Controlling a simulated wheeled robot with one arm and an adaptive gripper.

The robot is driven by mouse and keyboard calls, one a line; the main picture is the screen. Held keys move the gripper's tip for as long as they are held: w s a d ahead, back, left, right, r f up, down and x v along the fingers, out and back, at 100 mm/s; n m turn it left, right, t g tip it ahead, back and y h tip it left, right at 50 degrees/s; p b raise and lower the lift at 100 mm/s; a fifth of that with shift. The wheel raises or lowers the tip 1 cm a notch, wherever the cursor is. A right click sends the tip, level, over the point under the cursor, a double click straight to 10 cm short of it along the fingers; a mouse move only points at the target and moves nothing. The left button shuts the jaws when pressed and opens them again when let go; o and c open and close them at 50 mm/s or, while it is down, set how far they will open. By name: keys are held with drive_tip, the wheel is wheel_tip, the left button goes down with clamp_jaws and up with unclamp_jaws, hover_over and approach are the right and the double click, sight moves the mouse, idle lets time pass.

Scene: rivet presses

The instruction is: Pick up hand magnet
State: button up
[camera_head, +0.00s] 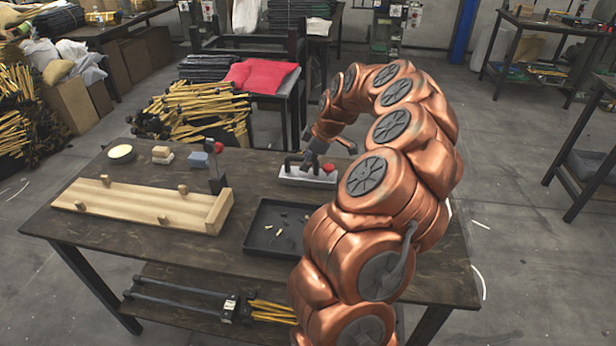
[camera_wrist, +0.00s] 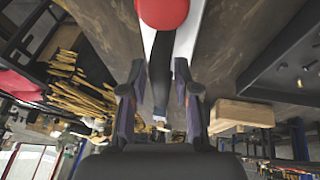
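What looks like the hand magnet (camera_head: 306,177) is a pale, flat bar with a dark handle and a red knob, near the right back of the table. In the wrist view its red knob (camera_wrist: 163,10) is at the top edge, and a dark bar runs down from it between my fingers. My gripper (camera_head: 313,157) is right above the pale bar in the head view, partly hidden by my arm. In the wrist view my gripper (camera_wrist: 162,100) has its two fingers spread, one on each side of the dark bar, with gaps visible. Contact is not clear.
A black tray (camera_head: 258,246) with small parts lies in front of the magnet.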

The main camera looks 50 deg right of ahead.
clamp_jaws()
drive_tip(key=shift+r, duration=0.15)
idle(0.5)
